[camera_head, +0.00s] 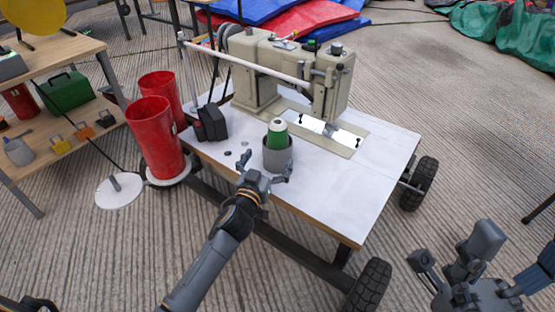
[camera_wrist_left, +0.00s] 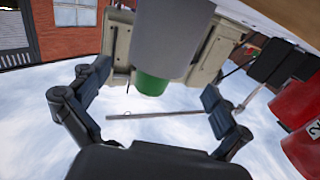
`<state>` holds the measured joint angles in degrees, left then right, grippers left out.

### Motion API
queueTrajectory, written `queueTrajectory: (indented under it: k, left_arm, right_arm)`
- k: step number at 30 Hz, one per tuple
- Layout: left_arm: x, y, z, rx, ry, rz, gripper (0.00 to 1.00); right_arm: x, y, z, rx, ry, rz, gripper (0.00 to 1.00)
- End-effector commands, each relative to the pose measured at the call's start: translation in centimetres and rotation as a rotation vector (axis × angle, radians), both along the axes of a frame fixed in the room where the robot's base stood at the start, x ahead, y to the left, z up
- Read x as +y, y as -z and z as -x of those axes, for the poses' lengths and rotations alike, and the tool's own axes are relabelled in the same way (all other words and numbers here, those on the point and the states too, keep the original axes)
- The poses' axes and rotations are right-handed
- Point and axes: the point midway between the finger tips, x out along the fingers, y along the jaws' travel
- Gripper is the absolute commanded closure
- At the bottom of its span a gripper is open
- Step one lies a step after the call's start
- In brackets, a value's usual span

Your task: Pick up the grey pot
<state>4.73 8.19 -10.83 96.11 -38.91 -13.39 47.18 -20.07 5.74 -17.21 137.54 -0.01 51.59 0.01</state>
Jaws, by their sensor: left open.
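The grey pot (camera_head: 278,157) stands upright near the front edge of the white sewing machine table. A green and white spool (camera_head: 278,132) stands in its mouth. My left gripper (camera_head: 265,165) is open at the near side of the pot, its fingers spread towards it. In the left wrist view the pot (camera_wrist_left: 172,35) hangs upside down in the picture, beyond and between the open fingers (camera_wrist_left: 150,103), with the green spool top (camera_wrist_left: 152,85) below it. Contact with the pot cannot be seen. My right gripper (camera_head: 455,255) is at the lower right, away from the table, fingers apart and empty.
The sewing machine (camera_head: 300,75) stands behind the pot on the white table (camera_head: 345,195). A black box (camera_head: 212,122) lies left of the pot. Red cylinders (camera_head: 155,135) stand beside the table's left edge. A wooden shelf (camera_head: 60,50) is farther left. The table's right front is clear.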

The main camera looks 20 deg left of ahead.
Motion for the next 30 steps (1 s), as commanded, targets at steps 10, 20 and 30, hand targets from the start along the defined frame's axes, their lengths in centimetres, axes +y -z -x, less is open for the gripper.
queueTrajectory:
  k: [10,20,30]
  left_arm:
    - [-0.2,0.6,-3.5,-0.002,0.001,-0.004,0.00]
    - [-0.3,0.4,-5.4,0.002,0.000,-0.001,0.00]
    - [-0.3,0.4,-5.4,0.002,0.000,-0.001,0.43]
  right_arm:
    - [0.1,0.9,-0.3,-0.027,0.001,0.002,0.23]
    - [0.2,0.3,-0.5,-0.048,0.003,0.005,0.23]
    - [0.2,0.3,-0.5,-0.047,0.003,0.005,0.23]
